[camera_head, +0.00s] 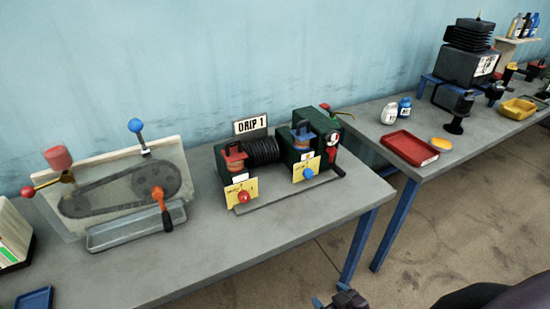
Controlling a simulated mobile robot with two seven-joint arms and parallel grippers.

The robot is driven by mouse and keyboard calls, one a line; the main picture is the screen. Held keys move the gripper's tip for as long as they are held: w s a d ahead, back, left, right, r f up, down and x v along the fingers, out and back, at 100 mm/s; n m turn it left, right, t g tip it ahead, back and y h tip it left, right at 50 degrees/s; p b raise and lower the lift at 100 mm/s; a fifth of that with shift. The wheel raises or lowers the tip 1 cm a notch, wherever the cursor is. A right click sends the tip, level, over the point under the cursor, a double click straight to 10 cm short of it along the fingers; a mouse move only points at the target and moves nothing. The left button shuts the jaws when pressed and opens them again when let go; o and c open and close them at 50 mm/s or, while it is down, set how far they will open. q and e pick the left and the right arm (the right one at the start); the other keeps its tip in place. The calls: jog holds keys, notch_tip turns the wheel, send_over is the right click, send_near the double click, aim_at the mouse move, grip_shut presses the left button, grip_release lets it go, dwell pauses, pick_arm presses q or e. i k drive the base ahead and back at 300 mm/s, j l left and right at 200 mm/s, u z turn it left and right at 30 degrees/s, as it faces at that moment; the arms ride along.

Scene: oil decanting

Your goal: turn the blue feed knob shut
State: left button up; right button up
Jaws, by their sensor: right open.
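A small blue knob (308,173) sits at the front of the right-hand green unit on the DRIP 1 rig, in front of a yellow card (300,166). A red knob (243,197) sits in the same way at the left-hand green unit. Another blue ball-shaped knob (135,125) tops a short stem on the chain guard at the left. My right gripper (345,299) is at the bottom edge, partly cut off, open and well below and in front of the rig, touching no knob. My left gripper is out of view.
The DRIP 1 sign (250,125) stands behind the rig. The grey bench (290,222) is clear before the rig. A second bench with a red tray (409,148) is at right.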

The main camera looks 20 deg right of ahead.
aim_at(309, 174)
jog(key=z, duration=1.65)
jog(key=j, duration=0.1)
